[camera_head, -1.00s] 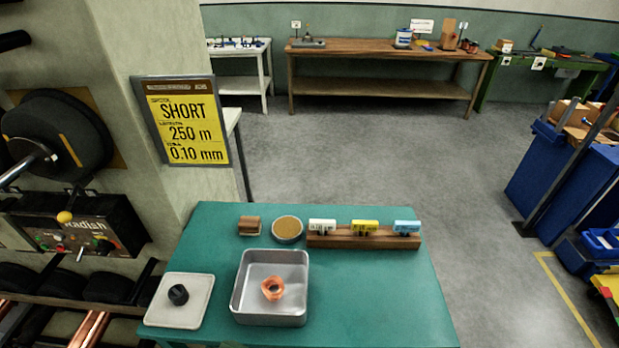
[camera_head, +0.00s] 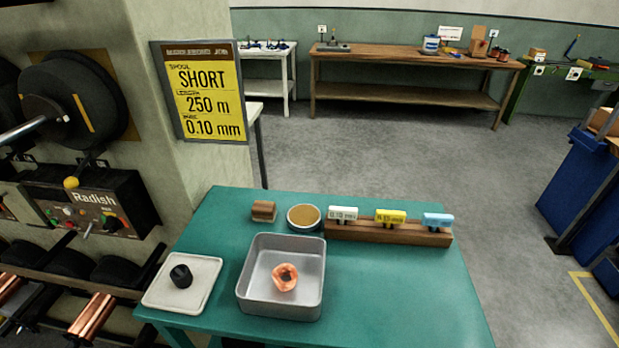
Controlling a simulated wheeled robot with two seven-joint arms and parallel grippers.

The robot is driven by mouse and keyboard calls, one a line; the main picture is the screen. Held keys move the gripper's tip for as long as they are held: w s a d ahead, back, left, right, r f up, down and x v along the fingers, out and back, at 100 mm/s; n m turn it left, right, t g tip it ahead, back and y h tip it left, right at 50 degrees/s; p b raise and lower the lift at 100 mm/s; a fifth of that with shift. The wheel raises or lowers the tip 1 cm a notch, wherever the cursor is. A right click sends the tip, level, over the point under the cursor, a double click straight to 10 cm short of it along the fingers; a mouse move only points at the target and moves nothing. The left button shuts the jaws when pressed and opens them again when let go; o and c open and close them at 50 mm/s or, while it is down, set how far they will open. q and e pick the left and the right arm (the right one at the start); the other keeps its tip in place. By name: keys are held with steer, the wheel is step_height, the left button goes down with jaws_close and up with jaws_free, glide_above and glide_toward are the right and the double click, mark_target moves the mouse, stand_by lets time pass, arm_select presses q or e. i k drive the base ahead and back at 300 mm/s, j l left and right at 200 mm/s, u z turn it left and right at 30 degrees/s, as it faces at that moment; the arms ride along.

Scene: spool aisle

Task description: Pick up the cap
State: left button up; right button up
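A small black piece (camera_head: 181,276), which looks like the cap, sits on a pale square tray (camera_head: 205,291) at the front left of the green table (camera_head: 400,292). Nothing touches it from above. To its right, an orange-copper ring-shaped piece (camera_head: 285,277) lies inside a square metal pan (camera_head: 318,290). Neither of my grippers is in view.
Along the table's back stand a small wooden block (camera_head: 264,210), a round tin (camera_head: 304,217) and a wooden rack (camera_head: 388,233) with white, yellow and blue tags. A yellow sign (camera_head: 207,98) and spool machinery are at left. The table's right front is bare.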

mark_target(182, 277)
steer(key=u, duration=1.45)
steer(key=i+j+z, duration=0.15)
steer(key=j+z, duration=0.15)
steer(key=j, duration=0.15)
steer(key=j+z, duration=0.35)
steer(key=j, duration=0.15)
steer(key=i, duration=0.05)
